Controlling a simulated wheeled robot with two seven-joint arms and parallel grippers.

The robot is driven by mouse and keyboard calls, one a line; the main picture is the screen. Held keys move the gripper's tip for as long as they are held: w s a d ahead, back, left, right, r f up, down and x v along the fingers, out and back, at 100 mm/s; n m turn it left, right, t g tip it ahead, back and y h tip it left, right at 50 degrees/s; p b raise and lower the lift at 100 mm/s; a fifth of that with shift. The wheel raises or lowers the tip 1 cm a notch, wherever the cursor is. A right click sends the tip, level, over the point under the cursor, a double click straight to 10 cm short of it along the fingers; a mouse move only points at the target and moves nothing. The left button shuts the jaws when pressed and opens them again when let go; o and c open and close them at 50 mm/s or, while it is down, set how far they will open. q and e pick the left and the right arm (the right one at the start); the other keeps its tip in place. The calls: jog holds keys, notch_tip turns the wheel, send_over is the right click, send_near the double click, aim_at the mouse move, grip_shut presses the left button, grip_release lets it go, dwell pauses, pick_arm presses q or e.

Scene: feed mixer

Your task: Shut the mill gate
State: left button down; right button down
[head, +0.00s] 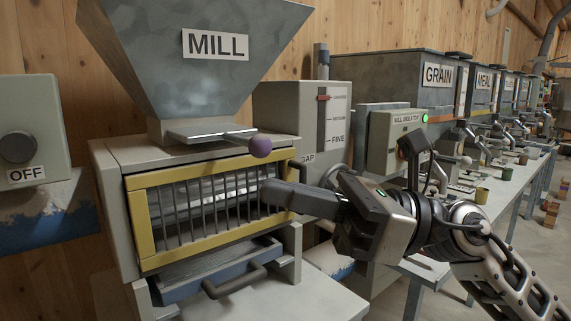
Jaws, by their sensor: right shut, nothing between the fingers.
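The mill's grey hopper (205,75) carries a MILL label. Below it, a flat metal slide plate (200,131), which looks like the mill gate, sticks out toward me. How far the plate reaches inside the mill is hidden. My right gripper (271,192) is shut and empty. Its fingers point left in front of the right part of the yellow-framed barred guard (137,222), below the knob and apart from it. I cannot tell whether the fingers touch the guard. My left gripper is out of view.
A drawer with a dark handle (236,281) sits under the guard. A gap-setting box (275,105) and a MILL ISOLATOR box (383,150) with a green light stand to the right. An OFF switch box (42,120) is at the left. The grain bins (400,70) line the back right.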

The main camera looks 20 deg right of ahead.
aim_at(269, 145)
pick_arm(q)
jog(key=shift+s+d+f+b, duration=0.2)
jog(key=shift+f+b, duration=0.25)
jog(key=shift+b, duration=0.65)
pick_arm(e)
jog(key=s+d+r+n+t+h, duration=0.1)
jog(key=d+r+n+t+h, duration=0.4)
jog(key=h, duration=0.7)
jog(key=d+n+t, duration=0.2)
jog(key=d+n, duration=0.2)
jog(key=d, duration=0.1)
jog(key=shift+d+r+n+t, duration=0.15)
jog(key=shift+r+n+t, duration=0.15)
jog(key=shift+t, duration=0.1)
jog(key=shift+s, duration=0.1)
jog(key=p+x, duration=0.3)
jog(key=x, duration=1.1)
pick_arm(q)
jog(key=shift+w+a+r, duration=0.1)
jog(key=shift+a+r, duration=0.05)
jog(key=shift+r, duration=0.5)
